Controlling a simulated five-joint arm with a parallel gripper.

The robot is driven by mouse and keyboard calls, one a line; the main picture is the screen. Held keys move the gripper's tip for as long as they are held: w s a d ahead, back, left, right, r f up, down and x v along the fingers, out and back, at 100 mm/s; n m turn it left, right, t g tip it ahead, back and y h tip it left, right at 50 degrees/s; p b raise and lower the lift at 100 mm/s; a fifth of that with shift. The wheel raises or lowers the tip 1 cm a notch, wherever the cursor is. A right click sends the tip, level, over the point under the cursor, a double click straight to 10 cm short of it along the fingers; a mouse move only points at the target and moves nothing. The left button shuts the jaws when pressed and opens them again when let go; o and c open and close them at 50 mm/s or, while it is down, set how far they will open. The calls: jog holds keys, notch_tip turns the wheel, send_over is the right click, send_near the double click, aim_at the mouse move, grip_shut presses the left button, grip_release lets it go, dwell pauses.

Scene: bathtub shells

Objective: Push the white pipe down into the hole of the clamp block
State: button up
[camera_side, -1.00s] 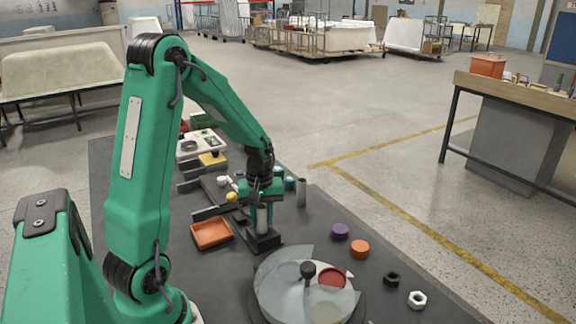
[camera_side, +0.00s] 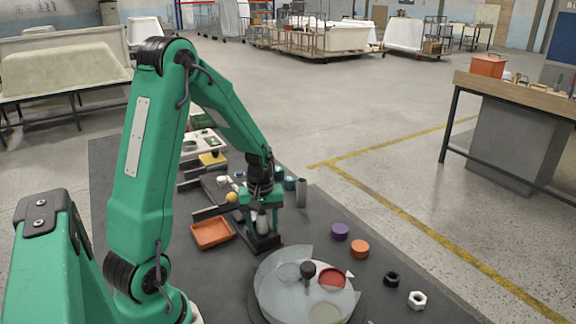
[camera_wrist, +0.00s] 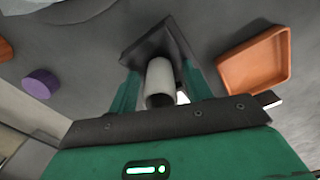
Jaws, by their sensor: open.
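The white pipe (camera_side: 263,222) stands upright at the black clamp block (camera_side: 266,244) in the side view. In the wrist view the pipe (camera_wrist: 160,80) shows its open end, with the dark block (camera_wrist: 150,42) beyond it. My gripper (camera_side: 262,224) is open, its green fingers on either side of the pipe. The fingers also flank the pipe in the wrist view (camera_wrist: 160,92). The hole is hidden by the pipe, so I cannot tell how deep the pipe sits.
An orange tray (camera_side: 211,233) lies just left of the block. A round plate with a black knob (camera_side: 307,270) stands in front. Purple (camera_side: 340,231) and orange (camera_side: 359,249) pucks and a grey upright tube (camera_side: 301,192) are to the right.

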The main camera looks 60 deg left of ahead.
jog(key=shift+r, duration=0.1)
notch_tip(320, 180, up, 12)
jog(key=shift+r, duration=0.1)
dwell(0.7)
dwell(0.5)
jog(key=s+d+r+m+t, duration=0.2)
jog(key=s+d+r+m, duration=0.2)
jog(key=d+m, duration=0.2)
jog(key=s+d+r+m+t, duration=0.3)
jog(key=d+m, duration=0.4)
jog(key=d, duration=0.4)
jog(key=shift+s+d+r+m+t, duration=0.3)
jog(key=shift+s+r, duration=0.25)
jog(key=shift+s, duration=0.75)
